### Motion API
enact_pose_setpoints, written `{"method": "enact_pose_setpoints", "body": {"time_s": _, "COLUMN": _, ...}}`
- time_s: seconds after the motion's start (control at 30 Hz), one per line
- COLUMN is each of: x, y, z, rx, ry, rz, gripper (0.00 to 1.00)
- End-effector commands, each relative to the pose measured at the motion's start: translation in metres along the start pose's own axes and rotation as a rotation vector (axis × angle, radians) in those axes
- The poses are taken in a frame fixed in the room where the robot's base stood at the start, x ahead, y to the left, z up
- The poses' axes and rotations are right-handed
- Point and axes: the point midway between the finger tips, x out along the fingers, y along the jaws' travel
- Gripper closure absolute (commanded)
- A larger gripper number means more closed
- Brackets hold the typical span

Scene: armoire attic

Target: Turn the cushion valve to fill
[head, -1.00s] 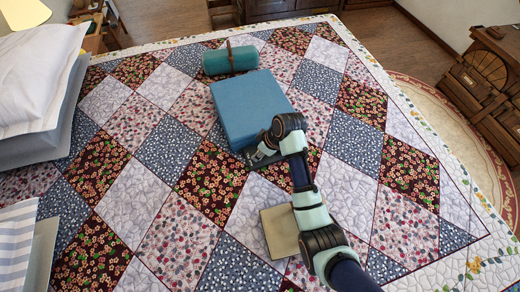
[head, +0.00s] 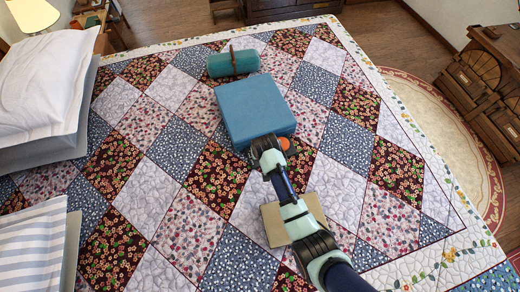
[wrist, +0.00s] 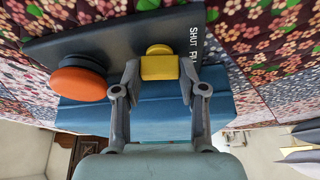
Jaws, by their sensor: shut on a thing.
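The blue cushion (head: 250,105) lies flat on the quilted bed in the head view; its blue side (wrist: 130,115) also shows in the wrist view. A dark plate (wrist: 115,42) with white lettering, "SHUT" and a second partly hidden word, sits by it. The yellow valve knob (wrist: 160,66) stands on this plate, beside a round orange knob (wrist: 80,80). The orange knob (head: 284,143) also shows at the cushion's near edge. My gripper (wrist: 160,72) is shut on the yellow knob, one finger on each side. In the head view my arm hides the yellow knob.
A rolled teal bundle (head: 233,63) with a strap lies beyond the cushion. A flat beige object (head: 272,228) lies under my forearm. Pillows (head: 42,75) are at the left. Wooden furniture (head: 482,92) stands off the bed at right. Open quilt surrounds the cushion.

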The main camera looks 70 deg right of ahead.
Motion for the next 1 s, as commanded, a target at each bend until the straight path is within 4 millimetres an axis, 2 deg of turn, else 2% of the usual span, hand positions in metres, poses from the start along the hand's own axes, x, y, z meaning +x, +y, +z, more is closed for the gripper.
{"method": "enact_pose_setpoints", "body": {"time_s": 0.5, "x": 0.0004, "y": -0.0027, "z": -0.0013, "rx": 0.409, "ry": 0.001, "rz": 0.170, "gripper": 0.94}}
{"method": "enact_pose_setpoints", "body": {"time_s": 1.0, "x": 0.0005, "y": -0.0028, "z": -0.0017, "rx": 0.584, "ry": 0.001, "rz": 0.241, "gripper": 0.94}}
